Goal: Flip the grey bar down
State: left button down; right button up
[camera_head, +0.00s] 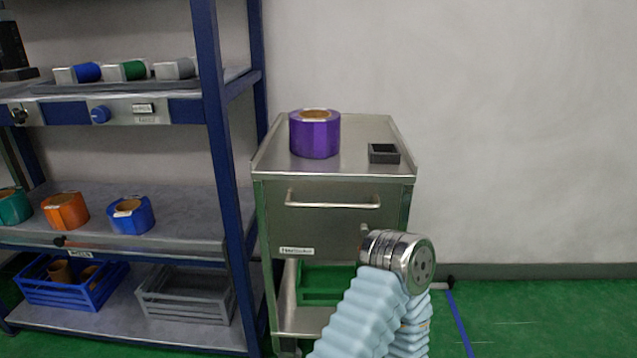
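On the upper shelf of the blue-framed rack at left, a grey cylinder-shaped piece (175,68) lies beside a green one (125,70) and a blue one (78,73). I cannot tell whether the grey piece is the grey bar of the task. One of my arms, in a light blue sleeve, rises from the bottom right to a bare metal joint in front of the cabinet. Neither of my grippers shows.
A steel cabinet (330,244) carries a purple tape roll (315,138) and a small black box (384,153). The rack's middle shelf (185,215) holds several coloured rolls. A blue crate (75,285) and a grey crate (186,300) stand lower. Green floor at right is clear.

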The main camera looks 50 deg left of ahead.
aim_at(63, 239)
jog(key=u, duration=3.35)
